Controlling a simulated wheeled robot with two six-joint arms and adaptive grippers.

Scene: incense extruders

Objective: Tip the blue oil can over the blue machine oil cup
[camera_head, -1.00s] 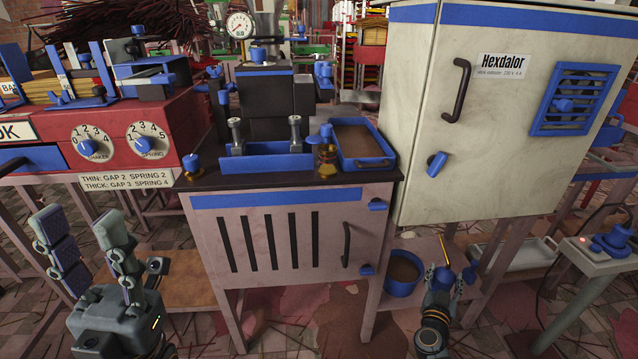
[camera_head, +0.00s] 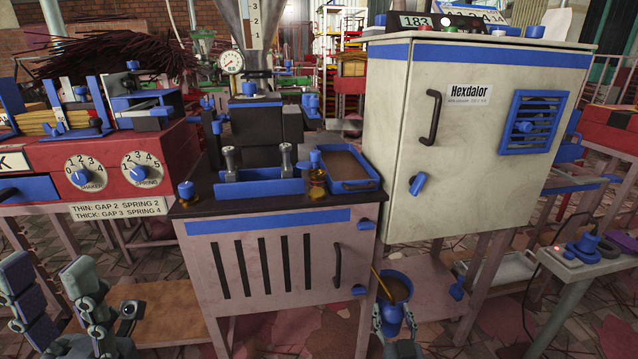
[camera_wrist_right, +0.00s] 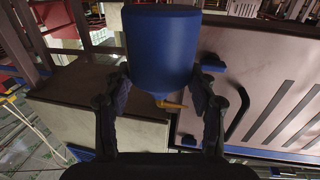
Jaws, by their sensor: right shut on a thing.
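The blue oil can (camera_head: 392,317) is held upright in my right gripper (camera_head: 394,330), low in front of the machine's right side. Its thin yellow spout (camera_head: 381,284) points up and left. In the right wrist view the blue can (camera_wrist_right: 160,48) fills the space between the fingers, with part of a brass spout showing. Two brass fittings with blue tops stand on the dark machine top: one at the left corner (camera_head: 187,191), one beside the tray (camera_head: 317,184). I cannot tell which is the oil cup. My left gripper (camera_head: 48,275) is open and empty at lower left.
The machine cabinet (camera_head: 270,260) has a protruding handle and blue knobs. A blue trough (camera_head: 258,188) and a blue tray (camera_head: 347,187) occupy its top. A tall pale cabinet (camera_head: 470,150) stands at right.

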